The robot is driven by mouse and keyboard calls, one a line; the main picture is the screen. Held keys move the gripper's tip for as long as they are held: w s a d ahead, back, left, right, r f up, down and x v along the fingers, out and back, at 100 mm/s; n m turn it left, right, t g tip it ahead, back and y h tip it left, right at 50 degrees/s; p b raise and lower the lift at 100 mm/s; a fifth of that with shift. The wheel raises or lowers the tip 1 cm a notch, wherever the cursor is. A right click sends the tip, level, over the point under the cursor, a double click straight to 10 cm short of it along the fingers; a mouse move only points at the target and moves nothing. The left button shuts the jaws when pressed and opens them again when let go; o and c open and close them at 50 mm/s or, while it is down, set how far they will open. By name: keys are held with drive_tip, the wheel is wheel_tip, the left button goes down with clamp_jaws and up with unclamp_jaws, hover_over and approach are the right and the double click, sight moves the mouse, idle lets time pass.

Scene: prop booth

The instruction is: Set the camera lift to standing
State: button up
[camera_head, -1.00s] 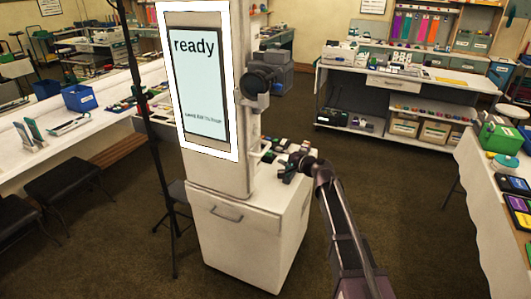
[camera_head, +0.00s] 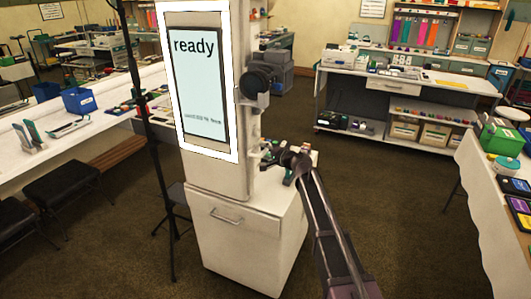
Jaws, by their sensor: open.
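A white kiosk column (camera_head: 218,182) stands mid-left with a screen (camera_head: 199,85) that reads "ready" above a line of small, illegible print. A black round camera unit (camera_head: 258,84) sticks out from the column's right side. Below it, a small light handle-like part (camera_head: 268,153) shows on the same side. My gripper (camera_head: 276,156) is at that side of the column, just above the cabinet top, close to the small part. Its fingers are small and partly hidden by my arm. I cannot tell whether it touches the part.
The column stands on a white cabinet (camera_head: 247,243) with a drawer handle, and small items lie on its top behind my gripper. A black stand pole (camera_head: 150,140) is left of the column. A table (camera_head: 470,165) stands at right. Brown floor is open between.

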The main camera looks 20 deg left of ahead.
clamp_jaws()
drive_tip(key=p, duration=1.2)
approach(256, 122)
drive_tip(key=x, duration=0.4)
drive_tip(key=shift+w+a+r, duration=0.25)
drive_tip(key=shift+a, duration=0.1)
unclamp_jaws()
drive_tip(key=shift+f, duration=0.1)
drive_tip(key=shift+f, duration=0.2)
